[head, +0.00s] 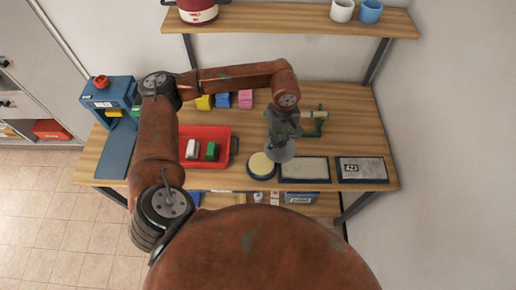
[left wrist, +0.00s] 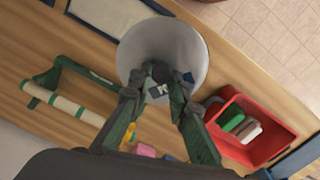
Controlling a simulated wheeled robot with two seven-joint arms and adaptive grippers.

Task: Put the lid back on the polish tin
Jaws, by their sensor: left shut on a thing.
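The polish tin (head: 261,166) stands open near the front edge of the wooden bench, with a pale yellow fill inside its dark rim. My left gripper (head: 281,136) is shut on the grey round lid (head: 283,152) and holds it just behind and to the right of the tin, apart from it as far as I can tell. In the left wrist view the lid (left wrist: 178,45) is a pale disc gripped near its middle by the green-grey fingers (left wrist: 160,82). The tin does not show there; the lid may hide it. My right gripper is not in view.
A red tray (head: 223,133) with a white and a green item lies left of the tin. A green frame with a cream roller (head: 316,121) stands behind right. Two grey framed panels (head: 304,169) (head: 362,169) lie to the right. A blue machine (head: 110,98) stands far left.

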